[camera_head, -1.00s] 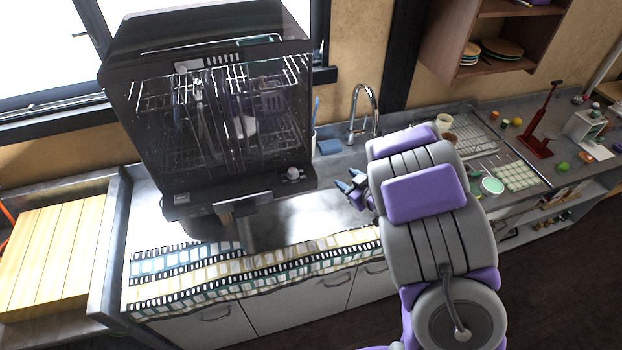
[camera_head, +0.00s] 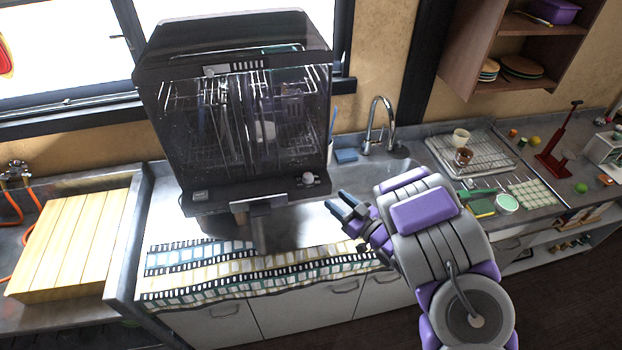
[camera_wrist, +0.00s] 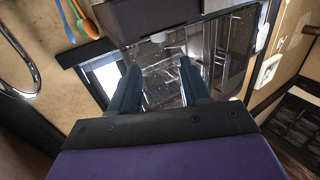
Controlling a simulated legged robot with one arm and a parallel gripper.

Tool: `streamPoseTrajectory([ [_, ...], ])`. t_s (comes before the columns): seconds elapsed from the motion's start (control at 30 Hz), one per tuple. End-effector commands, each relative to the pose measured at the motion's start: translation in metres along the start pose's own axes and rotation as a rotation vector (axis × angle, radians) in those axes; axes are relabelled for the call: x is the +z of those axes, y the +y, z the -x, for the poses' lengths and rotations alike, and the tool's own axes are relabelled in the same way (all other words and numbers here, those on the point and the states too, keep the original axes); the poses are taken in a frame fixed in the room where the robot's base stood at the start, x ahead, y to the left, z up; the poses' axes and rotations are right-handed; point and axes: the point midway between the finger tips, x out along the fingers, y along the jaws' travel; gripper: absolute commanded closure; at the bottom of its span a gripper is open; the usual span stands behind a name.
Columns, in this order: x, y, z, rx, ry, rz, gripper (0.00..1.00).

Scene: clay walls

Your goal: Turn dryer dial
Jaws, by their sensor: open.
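The dryer (camera_head: 245,130) is a dark, see-through cabinet with dish racks inside, standing on the counter at the left of the head view. Its light grey dial (camera_head: 308,179) is a small knob at the right end of the front base. My gripper (camera_head: 340,205) is open and empty, to the right of the dial and a little below it in the picture, apart from it. In the wrist view my gripper's two fingers (camera_wrist: 158,85) point toward the dryer (camera_wrist: 165,60), whose glass and racks show between and beyond them.
A faucet (camera_head: 378,125) and a blue sponge (camera_head: 346,156) are behind my gripper. A patterned cloth (camera_head: 250,270) lies along the counter front. A wire tray (camera_head: 480,150) with cups is at the right. A wooden board (camera_head: 70,240) is at far left.

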Motion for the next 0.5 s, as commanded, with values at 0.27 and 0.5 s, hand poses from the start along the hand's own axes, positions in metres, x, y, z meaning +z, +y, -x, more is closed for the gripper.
streamPoseTrajectory([
  [0.27,0.001,-0.002,-0.052,-0.003,0.0,0.0,0.53],
  [0.5,0.0,-0.001,-0.096,-0.002,0.001,0.001,0.53],
])
